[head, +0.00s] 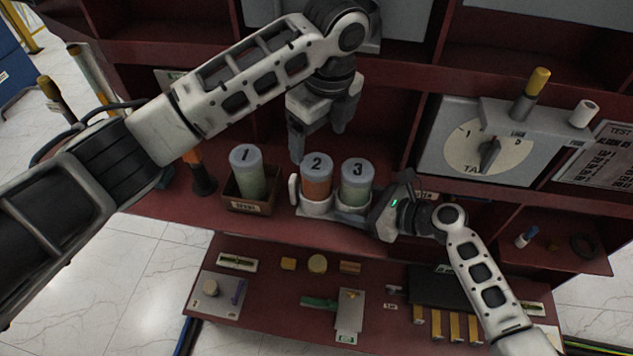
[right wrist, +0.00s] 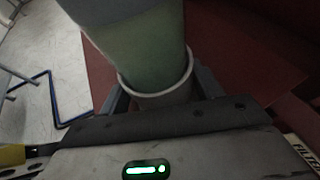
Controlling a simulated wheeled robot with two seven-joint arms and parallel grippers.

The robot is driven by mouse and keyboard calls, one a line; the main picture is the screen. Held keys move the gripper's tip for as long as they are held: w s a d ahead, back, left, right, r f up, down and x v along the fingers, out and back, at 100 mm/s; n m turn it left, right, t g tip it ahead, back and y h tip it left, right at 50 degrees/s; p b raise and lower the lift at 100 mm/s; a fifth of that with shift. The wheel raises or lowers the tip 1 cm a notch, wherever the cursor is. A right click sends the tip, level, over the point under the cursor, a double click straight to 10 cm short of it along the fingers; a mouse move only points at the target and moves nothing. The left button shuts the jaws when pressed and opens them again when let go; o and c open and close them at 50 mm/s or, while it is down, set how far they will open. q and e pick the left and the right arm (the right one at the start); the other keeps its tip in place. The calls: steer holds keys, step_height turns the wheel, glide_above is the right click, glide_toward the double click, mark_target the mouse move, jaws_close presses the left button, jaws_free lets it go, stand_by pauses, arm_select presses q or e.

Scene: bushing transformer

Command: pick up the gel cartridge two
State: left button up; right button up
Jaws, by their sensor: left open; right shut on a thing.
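Gel cartridge two (head: 317,180) is an orange cylinder with a grey lid marked 2. It stands upright in the left cup of a white two-cup holder (head: 315,207). Cartridge three (head: 356,185), greenish with a grey lid, stands in the right cup. My left gripper (head: 322,146) is open and empty, pointing down just above and behind cartridge two in the head view. My right gripper (head: 372,214) is shut on the holder at its right cup. In the right wrist view its fingers flank the cup rim (right wrist: 160,92) around the green cartridge (right wrist: 140,45).
Cartridge one (head: 247,172) stands in a small brown box (head: 240,205) to the left. A grey dial panel (head: 470,150) is at the right. Below, a lower red shelf (head: 270,300) holds several small parts. A dark bottle (head: 200,180) stands left of the box.

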mark_target(317, 164)
arm_select(q)
steer(key=f, duration=0.7)
steer(key=w+f, duration=0.1)
steer(key=f, duration=0.2)
steer(key=shift+a+f, duration=0.25)
steer(key=shift+a, duration=0.1)
steer(key=c, duration=1.6)
steer(key=shift+o, duration=0.2)
steer(key=shift+r, duration=0.15)
step_height(317, 164, up, 7)
steer(key=shift+r, duration=0.1)
steer(key=s+a, duration=0.1)
steer(key=s, duration=0.8)
steer(key=s+a, duration=0.2)
steer(key=s, duration=0.6)
steer(key=shift+s+a+f, duration=0.2)
steer(key=shift+s+a, duration=0.1)
steer(key=shift+s, duration=0.05)
arm_select(e)
steer(key=o, duration=1.1)
